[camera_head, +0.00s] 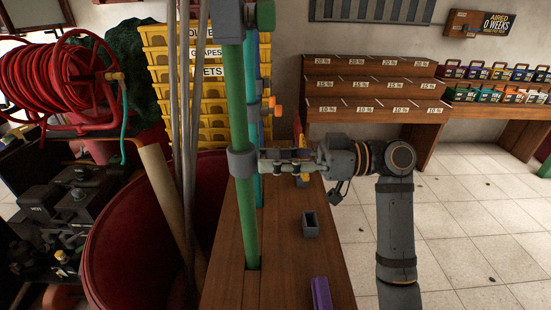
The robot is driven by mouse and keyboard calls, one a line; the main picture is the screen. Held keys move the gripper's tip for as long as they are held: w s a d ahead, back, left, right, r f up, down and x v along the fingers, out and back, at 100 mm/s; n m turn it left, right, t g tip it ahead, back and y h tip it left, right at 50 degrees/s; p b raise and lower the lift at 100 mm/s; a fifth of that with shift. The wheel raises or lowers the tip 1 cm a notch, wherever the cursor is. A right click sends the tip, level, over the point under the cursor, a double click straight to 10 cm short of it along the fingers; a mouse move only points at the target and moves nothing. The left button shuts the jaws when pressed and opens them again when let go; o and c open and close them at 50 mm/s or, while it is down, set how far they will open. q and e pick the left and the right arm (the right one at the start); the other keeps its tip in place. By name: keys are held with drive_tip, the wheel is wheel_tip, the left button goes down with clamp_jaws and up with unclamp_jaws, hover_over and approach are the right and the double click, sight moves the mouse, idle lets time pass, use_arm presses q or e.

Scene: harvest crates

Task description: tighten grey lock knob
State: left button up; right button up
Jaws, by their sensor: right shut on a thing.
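A green pole (250,220) stands upright in the brown wooden bench. A grey collar (242,163) sits around it at mid height. My right gripper (268,161) comes in from the right, level with the collar, and its fingertips meet the collar's right side. The gripper is shut on the grey lock knob there; the fingers hide most of the knob. My left gripper is not in view.
The wooden bench (305,265) holds a small grey open box (310,224) and a purple piece (321,293). A teal pole stands just behind the green one. Yellow bins (156,58), a red hose reel (50,82) and grey poles are at left. Tiled floor is open at right.

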drive_tip(key=shift+c, duration=0.8)
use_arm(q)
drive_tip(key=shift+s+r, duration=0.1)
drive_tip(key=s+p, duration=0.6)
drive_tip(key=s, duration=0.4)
use_arm(e)
drive_tip(key=m, duration=0.7)
drive_tip(key=shift+r+m, duration=0.3)
drive_tip(key=m+p, duration=0.9)
drive_tip(key=p, duration=0.2)
drive_tip(key=shift+p, duration=0.3)
use_arm(q)
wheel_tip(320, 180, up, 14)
drive_tip(key=p, duration=0.2)
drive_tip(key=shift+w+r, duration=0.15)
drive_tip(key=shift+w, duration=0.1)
use_arm(e)
drive_tip(key=shift+f+m, duration=0.2)
drive_tip(key=shift+m, duration=0.9)
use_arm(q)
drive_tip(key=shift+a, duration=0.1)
